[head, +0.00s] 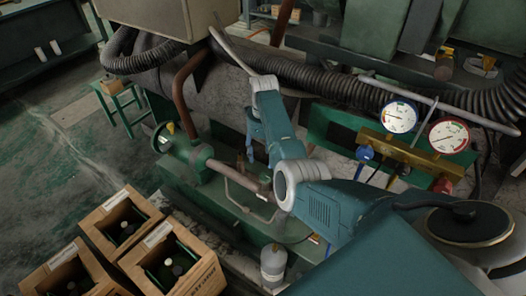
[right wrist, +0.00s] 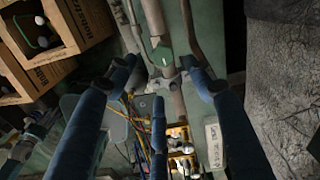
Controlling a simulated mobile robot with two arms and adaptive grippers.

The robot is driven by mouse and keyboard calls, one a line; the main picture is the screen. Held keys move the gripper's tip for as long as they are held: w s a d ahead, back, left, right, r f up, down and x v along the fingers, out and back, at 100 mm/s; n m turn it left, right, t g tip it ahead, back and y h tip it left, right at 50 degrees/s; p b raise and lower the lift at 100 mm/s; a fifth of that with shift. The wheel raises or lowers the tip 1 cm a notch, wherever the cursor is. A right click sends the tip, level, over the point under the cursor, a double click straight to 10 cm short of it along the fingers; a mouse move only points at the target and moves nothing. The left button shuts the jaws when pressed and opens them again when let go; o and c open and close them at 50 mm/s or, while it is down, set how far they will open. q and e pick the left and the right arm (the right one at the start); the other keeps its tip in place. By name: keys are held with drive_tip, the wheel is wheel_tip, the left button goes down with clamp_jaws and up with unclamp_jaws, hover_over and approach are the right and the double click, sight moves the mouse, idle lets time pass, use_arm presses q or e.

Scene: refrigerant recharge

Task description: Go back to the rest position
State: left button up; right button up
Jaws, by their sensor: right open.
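My right arm comes in from the lower right in the head view and reaches over the green machine base (head: 232,190). Its right gripper (head: 258,153) points down above the base, near the pipes. In the right wrist view the dark blue fingers of this gripper (right wrist: 160,76) are spread apart with nothing held between them. A pipe (right wrist: 154,22) with a fitting lies beyond the fingertips; I cannot tell how far. My left gripper is not seen in either view.
A gauge manifold (head: 410,150) with two dials stands on the right. Wooden crates (head: 172,258) with dark bottles stand at the lower left. A grey cylinder (head: 273,263) is at the bottom. A ribbed hose (head: 330,80) crosses behind my arm. The floor (head: 50,150) at left is mostly clear.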

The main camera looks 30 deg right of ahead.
drive_tip(key=shift+r, duration=0.9)
